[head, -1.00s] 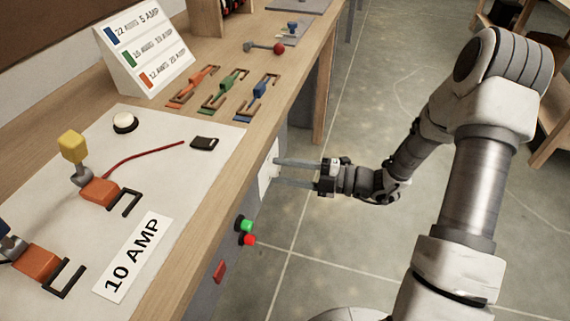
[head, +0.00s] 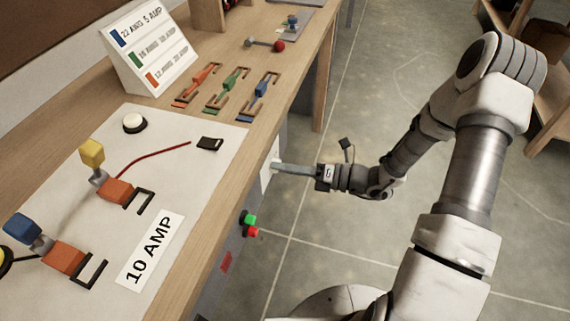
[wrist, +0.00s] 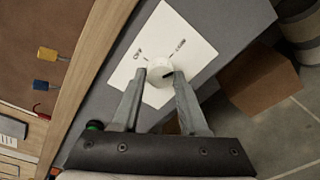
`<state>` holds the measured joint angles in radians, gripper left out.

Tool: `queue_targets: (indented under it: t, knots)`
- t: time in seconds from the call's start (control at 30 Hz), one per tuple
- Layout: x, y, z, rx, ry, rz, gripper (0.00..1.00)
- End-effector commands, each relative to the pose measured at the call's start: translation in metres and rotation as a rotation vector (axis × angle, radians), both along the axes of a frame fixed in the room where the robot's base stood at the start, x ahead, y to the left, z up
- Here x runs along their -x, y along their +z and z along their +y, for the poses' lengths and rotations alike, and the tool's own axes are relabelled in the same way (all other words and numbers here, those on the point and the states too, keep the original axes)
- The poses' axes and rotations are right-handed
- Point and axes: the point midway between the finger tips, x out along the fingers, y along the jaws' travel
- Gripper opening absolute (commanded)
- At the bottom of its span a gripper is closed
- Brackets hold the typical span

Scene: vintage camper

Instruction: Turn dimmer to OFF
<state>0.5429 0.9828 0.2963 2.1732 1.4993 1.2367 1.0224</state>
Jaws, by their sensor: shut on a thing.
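The dimmer is a round white knob (wrist: 159,71) on a white plate (wrist: 190,40) on the grey front of the bench. The plate carries an OFF mark at its left and another mark at its right, too small to read surely. A dark mark shows at the knob's lower right, beside the right fingertip. My gripper (wrist: 159,76) is shut on the knob, one finger on each side. In the head view my gripper (head: 276,167) reaches the plate (head: 266,176) from the right; the knob is hidden there.
Green (head: 249,218) and red (head: 250,231) buttons sit on the bench front, nearer than the dimmer. The bench top (head: 205,125) holds several switches and a 10 AMP label (head: 150,250). The floor right of the bench is clear around my arm.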

Motion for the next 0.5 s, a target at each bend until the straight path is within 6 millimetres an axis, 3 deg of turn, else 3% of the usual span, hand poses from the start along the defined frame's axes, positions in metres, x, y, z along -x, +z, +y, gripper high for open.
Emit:
queue_targets:
  t: [0.5]
  knots:
    - [0.0000,-0.0012,-0.0007,0.167,-0.003,-0.461,0.00]
